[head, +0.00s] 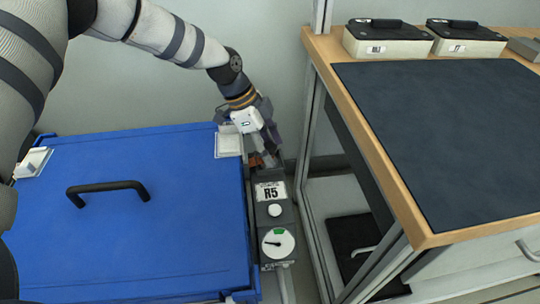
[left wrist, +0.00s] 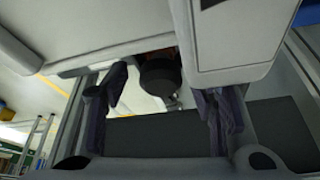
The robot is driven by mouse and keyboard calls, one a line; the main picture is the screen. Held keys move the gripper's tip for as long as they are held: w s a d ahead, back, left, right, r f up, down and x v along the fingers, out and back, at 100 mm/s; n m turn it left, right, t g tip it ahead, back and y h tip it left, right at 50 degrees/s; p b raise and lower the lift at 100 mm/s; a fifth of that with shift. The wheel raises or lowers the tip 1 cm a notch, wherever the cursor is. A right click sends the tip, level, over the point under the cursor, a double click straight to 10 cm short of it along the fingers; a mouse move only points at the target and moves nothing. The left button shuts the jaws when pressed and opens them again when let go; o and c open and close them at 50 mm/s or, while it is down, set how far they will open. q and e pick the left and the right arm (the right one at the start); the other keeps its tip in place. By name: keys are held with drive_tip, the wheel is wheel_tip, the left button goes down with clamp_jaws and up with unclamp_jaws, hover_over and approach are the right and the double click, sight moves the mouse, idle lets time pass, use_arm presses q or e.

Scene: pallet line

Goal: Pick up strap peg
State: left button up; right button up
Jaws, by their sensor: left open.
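My left gripper (head: 267,152) reaches down at the back end of the grey R5 box, beside the blue lid's far right corner. Its jaws are open and empty. In the left wrist view its two dark fingers stand apart, with a dark round-ended knob (left wrist: 159,73) between and beyond them; a reddish-brown part shows at the knob's base. This may be the strap peg, but I cannot be sure. Contact with the fingers is not visible. In the head view the gripper mostly hides this spot, and only a bit of reddish brown shows. My right gripper is out of view.
The blue lid (head: 130,235) with a black handle (head: 108,188) fills the left. The R5 box (head: 272,222) has a white dial. A wood-edged bench (head: 385,175) with a dark mat (head: 440,130) stands at right, leaving a narrow gap.

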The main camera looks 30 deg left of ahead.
use_arm(q)
drive_tip(key=shift+f, duration=0.2)
drive_tip(key=shift+c, duration=0.2)
drive_tip(key=shift+r, duration=0.1)
clamp_jaws()
